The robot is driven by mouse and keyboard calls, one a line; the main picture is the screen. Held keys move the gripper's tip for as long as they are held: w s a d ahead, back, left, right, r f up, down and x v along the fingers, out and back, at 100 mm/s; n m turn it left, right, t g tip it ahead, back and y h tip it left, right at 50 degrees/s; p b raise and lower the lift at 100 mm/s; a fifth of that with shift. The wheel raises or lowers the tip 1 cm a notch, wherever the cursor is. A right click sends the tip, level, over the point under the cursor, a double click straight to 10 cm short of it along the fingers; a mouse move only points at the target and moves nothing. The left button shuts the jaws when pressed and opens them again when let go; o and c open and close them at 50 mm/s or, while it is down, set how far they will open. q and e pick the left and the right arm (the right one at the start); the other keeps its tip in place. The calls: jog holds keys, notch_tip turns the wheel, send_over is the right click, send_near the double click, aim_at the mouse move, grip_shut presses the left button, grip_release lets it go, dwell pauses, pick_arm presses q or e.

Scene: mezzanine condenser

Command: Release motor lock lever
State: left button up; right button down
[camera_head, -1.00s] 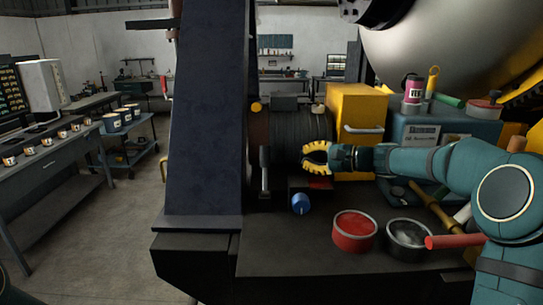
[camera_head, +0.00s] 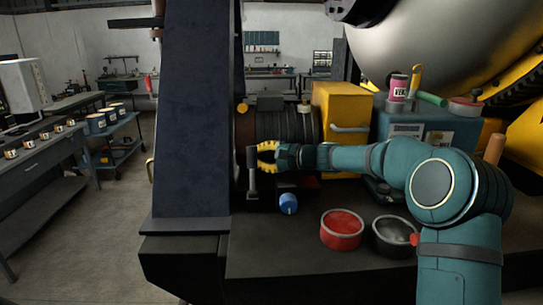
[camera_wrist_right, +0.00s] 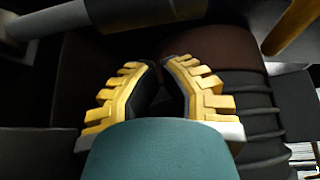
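The motor lock lever appears to be the upright dark grey bar (camera_head: 252,172) beside the ribbed motor (camera_head: 287,127), in the head view. My right gripper (camera_head: 262,158) has yellow toothed fingers and is at the lever's right side, close to its upper part. I cannot tell whether it touches the lever. In the right wrist view the fingers (camera_wrist_right: 158,68) are partly open, with a narrow dark gap and nothing visible held between them. A grey bar (camera_wrist_right: 60,17) crosses the top of that view, beyond the fingertips. My left gripper is not in view.
A blue knob (camera_head: 288,203) is below the gripper. A red bowl (camera_head: 342,245) and a grey bowl (camera_head: 378,240) stand on the dark bench. A yellow box (camera_head: 345,100) is behind my right arm. A large dark column (camera_head: 190,120) stands to the left.

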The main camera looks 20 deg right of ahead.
aim_at(252, 169)
jog(key=shift+s+a+r, duration=0.25)
jog(key=shift+s+a, duration=0.05)
jog(key=shift+s, duration=0.35)
jog(key=shift+s+a+r, duration=0.25)
jog(key=shift+s+a, duration=0.05)
jog(key=shift+s, duration=0.3)
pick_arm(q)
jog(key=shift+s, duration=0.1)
pick_arm(e)
jog(key=shift+s+b, duration=0.2)
jog(key=shift+b, duration=0.7)
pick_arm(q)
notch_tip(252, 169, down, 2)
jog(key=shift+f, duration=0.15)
pick_arm(e)
jog(key=shift+r+n, duration=0.1)
jog(key=shift+n, duration=0.2)
